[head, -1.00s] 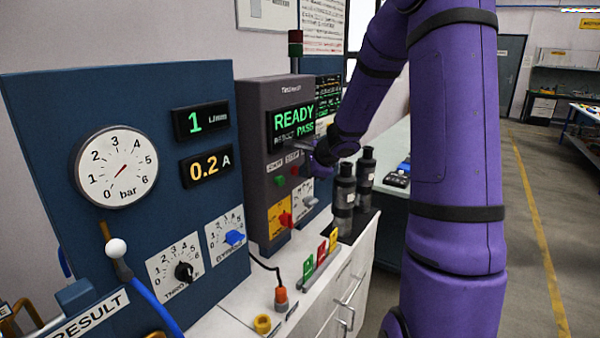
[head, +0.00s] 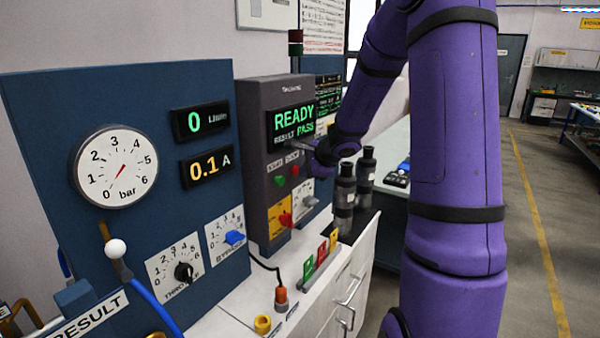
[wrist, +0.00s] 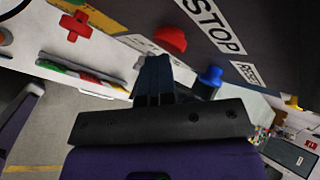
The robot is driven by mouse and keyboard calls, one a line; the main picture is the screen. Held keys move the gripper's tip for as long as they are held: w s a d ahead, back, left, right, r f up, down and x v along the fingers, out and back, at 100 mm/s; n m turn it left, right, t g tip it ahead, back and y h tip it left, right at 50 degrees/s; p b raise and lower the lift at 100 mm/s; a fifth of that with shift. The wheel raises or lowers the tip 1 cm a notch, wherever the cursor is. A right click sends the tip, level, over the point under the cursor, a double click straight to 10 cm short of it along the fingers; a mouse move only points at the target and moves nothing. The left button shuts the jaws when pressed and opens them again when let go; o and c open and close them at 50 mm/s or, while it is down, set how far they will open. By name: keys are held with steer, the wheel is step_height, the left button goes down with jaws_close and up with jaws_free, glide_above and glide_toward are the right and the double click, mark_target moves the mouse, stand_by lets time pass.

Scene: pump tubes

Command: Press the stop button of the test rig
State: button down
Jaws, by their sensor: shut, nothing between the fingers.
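The test rig (head: 255,130) is a dark grey box with a lit screen (head: 294,125) reading READY, RESULT PASS. Its red stop button (head: 295,170) sits under the STOP label, beside a green button (head: 280,180). In the wrist view the red button (wrist: 170,40) lies beside the large STOP label (wrist: 212,22). My gripper (wrist: 153,62) is shut and empty, its fingertips close to the red button with a visible gap in the picture. In the head view my gripper (head: 303,150) is partly hidden by my arm, by the rig's front.
A blue button (wrist: 209,78) stands close to my fingers on the right, by the RESET label (wrist: 245,73). A red cross-shaped knob (head: 286,219) is lower on the rig. Dark bottles (head: 345,190) stand to the rig's right. The blue gauge panel (head: 130,240) is at left.

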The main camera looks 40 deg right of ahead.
steer(key=shift+s+d, duration=0.3)
steer(key=shift+s, duration=0.55)
steer(key=shift+s+d, duration=0.3)
steer(key=shift+s, duration=0.6)
steer(key=shift+s+d, duration=0.3)
steer(key=shift+s, duration=0.55)
steer(key=s+a+r+n+g+y, duration=0.1)
steer(key=s+a+r+n, duration=0.4)
steer(key=a, duration=0.4)
steer(key=s+a+r+n+g+y, duration=0.15)
steer(key=s+a+r+n, duration=0.25)
steer(key=a+r+n, duration=0.4)
steer(key=s+a+r+n+h, duration=0.1)
steer(key=s+n, duration=0.3)
steer(key=s, duration=0.5)
steer(key=s+a+n+g+h, duration=0.1)
steer(key=s+a+n, duration=0.3)
steer(key=s, duration=0.5)
steer(key=shift+a+r+n+h, duration=0.2)
steer(key=shift+r+n+h, duration=0.15)
steer(key=shift+n+h, duration=0.4)
steer(key=shift+w, duration=0.1)
